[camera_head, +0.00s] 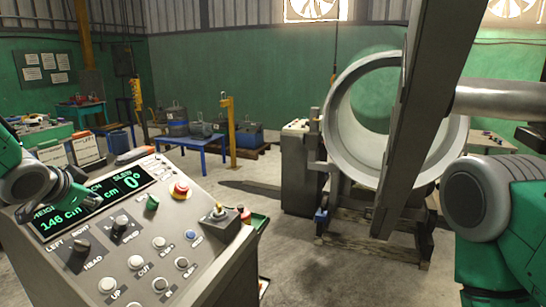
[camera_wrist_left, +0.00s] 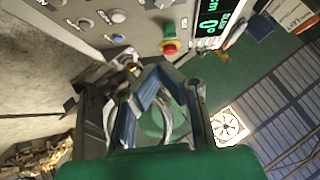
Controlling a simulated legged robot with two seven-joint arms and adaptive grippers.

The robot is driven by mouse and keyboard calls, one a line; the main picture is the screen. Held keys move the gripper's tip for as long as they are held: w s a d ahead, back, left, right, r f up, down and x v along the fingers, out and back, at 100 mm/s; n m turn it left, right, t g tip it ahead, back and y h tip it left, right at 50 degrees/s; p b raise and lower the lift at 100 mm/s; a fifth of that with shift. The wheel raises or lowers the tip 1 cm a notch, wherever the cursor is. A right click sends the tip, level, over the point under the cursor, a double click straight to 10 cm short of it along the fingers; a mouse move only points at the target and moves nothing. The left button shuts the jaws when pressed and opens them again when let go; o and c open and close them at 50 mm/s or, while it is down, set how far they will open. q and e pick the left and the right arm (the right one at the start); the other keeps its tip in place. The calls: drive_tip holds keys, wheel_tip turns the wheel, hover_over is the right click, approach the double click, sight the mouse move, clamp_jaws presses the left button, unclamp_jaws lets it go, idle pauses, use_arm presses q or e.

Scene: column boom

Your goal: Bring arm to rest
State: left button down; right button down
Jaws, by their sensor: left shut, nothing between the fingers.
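My left arm comes in from the left in the head view. Its left gripper (camera_head: 78,196) hangs over the left part of the control console (camera_head: 150,235), in front of part of the display (camera_head: 128,181). The left wrist view shows the left gripper (camera_wrist_left: 152,78) from behind, shut with nothing held. The console (camera_wrist_left: 95,40) lies beyond it at the top of that view. I cannot tell how far the fingertips are from the panel. At the right of the head view a green and grey part of my right arm (camera_head: 480,200) shows. My right gripper is not in view.
The console carries a red stop button (camera_head: 181,188), a joystick (camera_head: 218,212) and several knobs and buttons. A large metal ring (camera_head: 340,125) stands on a frame beyond it. A blue table (camera_head: 185,142) stands farther back. Bare floor (camera_head: 262,172) lies between.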

use_arm(q)
drive_tip(key=s+d+f+n+g, duration=0.1)
drive_tip(key=s+d+f, duration=0.2)
drive_tip(key=s+f, duration=0.35)
drive_tip(key=s+d+f+n+g+h, duration=0.1)
drive_tip(key=s+d+f+g, duration=0.15)
drive_tip(key=f, duration=0.65)
drive_tip(key=s+d+f+n+g, duration=0.1)
drive_tip(key=s+d+f, duration=0.2)
drive_tip(key=s+f, duration=0.4)
drive_tip(key=s+d+f+n+g, duration=0.2)
drive_tip(key=s+f, duration=0.4)
drive_tip(key=s, duration=0.6)
drive_tip(key=s+d+f+n+g, duration=0.1)
drive_tip(key=s+d+f+g, duration=0.15)
drive_tip(key=s+f, duration=0.7)
wheel_tip(320, 180, down, 12)
drive_tip(key=s+b, duration=0.2)
drive_tip(key=b, duration=1.2)
drive_tip(key=shift+s+a+b, duration=0.15)
drive_tip(key=shift+a+b, duration=0.2)
